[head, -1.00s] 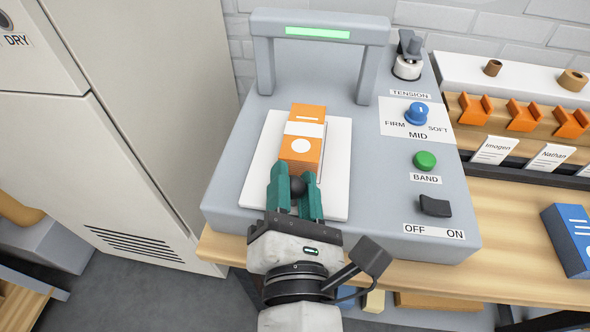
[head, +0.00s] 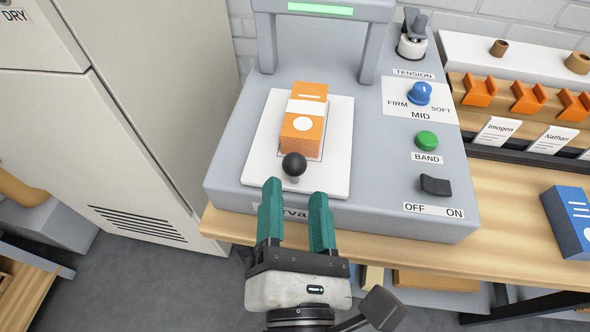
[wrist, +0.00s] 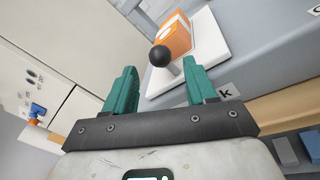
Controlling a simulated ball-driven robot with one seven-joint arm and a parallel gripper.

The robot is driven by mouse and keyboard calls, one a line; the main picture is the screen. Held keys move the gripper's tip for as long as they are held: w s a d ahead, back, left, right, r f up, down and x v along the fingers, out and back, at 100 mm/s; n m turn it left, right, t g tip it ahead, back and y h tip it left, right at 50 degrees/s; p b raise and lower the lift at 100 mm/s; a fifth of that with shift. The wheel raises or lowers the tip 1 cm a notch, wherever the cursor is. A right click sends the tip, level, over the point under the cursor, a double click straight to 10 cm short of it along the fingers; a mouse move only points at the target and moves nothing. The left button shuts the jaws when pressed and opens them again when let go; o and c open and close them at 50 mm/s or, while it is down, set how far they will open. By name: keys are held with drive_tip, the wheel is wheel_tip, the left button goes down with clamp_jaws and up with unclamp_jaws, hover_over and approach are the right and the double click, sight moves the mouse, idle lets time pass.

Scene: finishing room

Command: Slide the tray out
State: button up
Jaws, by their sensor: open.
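The white tray (head: 259,166) lies on the front of the grey banding machine (head: 228,178), with its front edge near the machine's front edge. A dark ball knob (head: 294,164) stands at the tray's front. A stack of orange cards (head: 303,131) with a white band around it lies on the tray behind the knob. My gripper (head: 295,187) is open and empty just in front of the knob, apart from it. In the wrist view the knob (wrist: 160,56) shows beyond and between the fingers, with the tray (wrist: 207,45) behind.
A grey arch (head: 320,10) with a green light spans the machine's back. A blue dial (head: 420,93), a green button (head: 427,140) and a black switch (head: 436,185) are on the right. A blue box (head: 570,220) lies on the wooden bench. A tall pale cabinet (head: 150,110) stands left.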

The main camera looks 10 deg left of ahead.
drive_tip(key=s, duration=0.3)
drive_tip(key=s+d, duration=0.1)
drive_tip(key=s, duration=0.1)
drive_tip(key=shift+s, duration=0.1)
idle(0.5)
